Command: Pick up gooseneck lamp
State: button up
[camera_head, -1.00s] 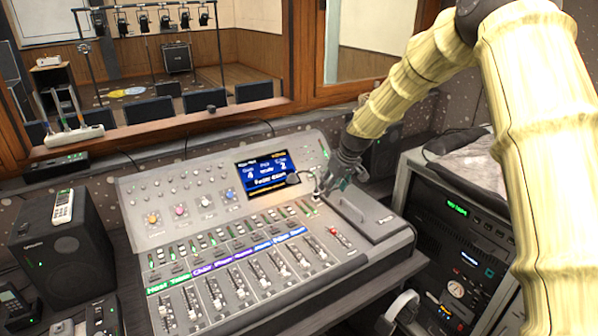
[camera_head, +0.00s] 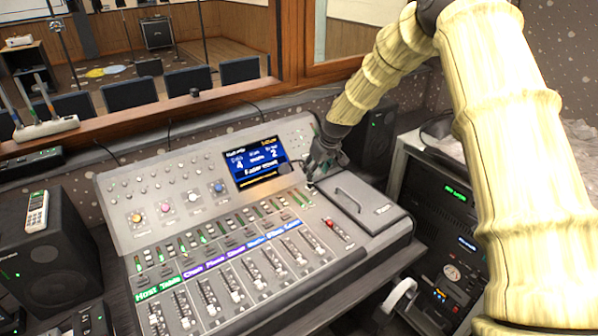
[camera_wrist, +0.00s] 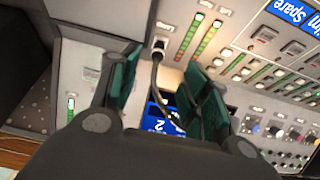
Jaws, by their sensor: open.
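The gooseneck lamp is thin and dark, plugged into the top of the mixing console near the right side of its screen. In the head view its round dark head (camera_head: 284,168) hangs by the screen's lower right corner, and its neck is partly hidden by my gripper. In the wrist view its curved black neck (camera_wrist: 156,75) rises from a small socket and passes between my open fingers. My gripper (camera_head: 316,168) is just above the console at the lamp's base; its green-padded fingers (camera_wrist: 163,82) stand apart on either side of the neck, not closed on it.
The mixing console (camera_head: 115,210) has fader rows and a lit screen (camera_head: 252,166). A raised flat panel with a handle (camera_head: 372,215) lies right of the lamp. A rack (camera_head: 410,165) stands further right, a speaker (camera_head: 70,275) at left. The window ledge (camera_head: 150,128) runs behind.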

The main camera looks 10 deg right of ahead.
jog(key=shift+w+f, duration=1.1)
jog(key=shift+f, duration=0.1)
jog(key=shift+s+a+f+p, duration=0.25)
jog(key=shift+s+p, duration=0.1)
jog(key=shift+p, duration=0.75)
jog(key=x, duration=0.3)
jog(key=shift+w+d+f+p, duration=0.1)
jog(key=shift+w+f+p, duration=0.15)
jog(key=shift+w+p, duration=0.15)
jog(key=shift+s+r, duration=0.2)
jog(key=shift+w+f, duration=0.15)
jog(key=shift+f, duration=0.05)
jog(key=shift+c, duration=1.2)
jog(key=shift+r, duration=0.1)
grip_shut()
